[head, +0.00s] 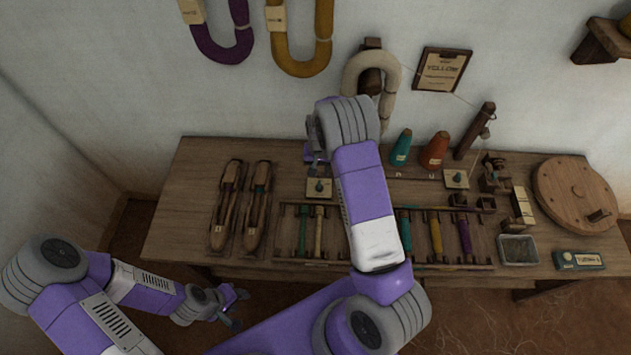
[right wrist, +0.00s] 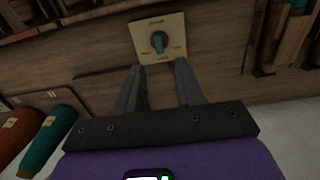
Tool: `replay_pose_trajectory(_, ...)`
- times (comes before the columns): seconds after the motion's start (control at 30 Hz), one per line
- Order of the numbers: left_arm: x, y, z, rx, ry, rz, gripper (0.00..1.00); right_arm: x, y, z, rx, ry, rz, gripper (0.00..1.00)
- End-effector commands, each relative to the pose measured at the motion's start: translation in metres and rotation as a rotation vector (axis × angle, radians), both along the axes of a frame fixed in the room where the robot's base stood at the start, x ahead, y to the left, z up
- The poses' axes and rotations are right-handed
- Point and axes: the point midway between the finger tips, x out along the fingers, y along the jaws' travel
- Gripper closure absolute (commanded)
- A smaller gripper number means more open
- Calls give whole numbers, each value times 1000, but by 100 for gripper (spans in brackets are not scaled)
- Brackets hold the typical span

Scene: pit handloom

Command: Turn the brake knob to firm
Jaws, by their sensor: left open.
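A small teal knob on a cream square plate (head: 319,188) sits on the table between the shuttles and the cones. In the right wrist view the knob (right wrist: 159,42) points roughly up and down the picture on its plate; the printed marks are too small to read. My right gripper (head: 316,163) is just behind this knob in the head view. Its fingers are apart and empty, with the knob beyond their tips, not between them. A similar knob plate (head: 456,179) is further right; I cannot tell by label which is the brake. My left gripper (head: 236,305) is open and empty, in front of the table.
Two shuttles (head: 258,205) lie left of the near knob. A teal cone (head: 401,147) and an orange cone (head: 435,149) stand to its right. A rack of colored bobbins (head: 318,232) lies in front. My right arm hides part of the table middle.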

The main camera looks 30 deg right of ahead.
Motion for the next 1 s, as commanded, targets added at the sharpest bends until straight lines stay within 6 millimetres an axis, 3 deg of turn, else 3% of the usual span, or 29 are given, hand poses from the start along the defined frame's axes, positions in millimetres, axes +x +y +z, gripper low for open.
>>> replay_pose_trajectory(0.53, 0, 0, -18, 0, 0, 0, 57, -1, 0, -71, 1, 2, 0, 63)
replay_pose_trajectory(0.9, 0, 0, -18, 0, 0, 0, 57, 0, 0, -78, 0, -1, 0, 63)
replay_pose_trajectory(1.0, 0, 0, -18, 0, 0, 0, 57, 0, 0, -77, 0, -1, 0, 75)
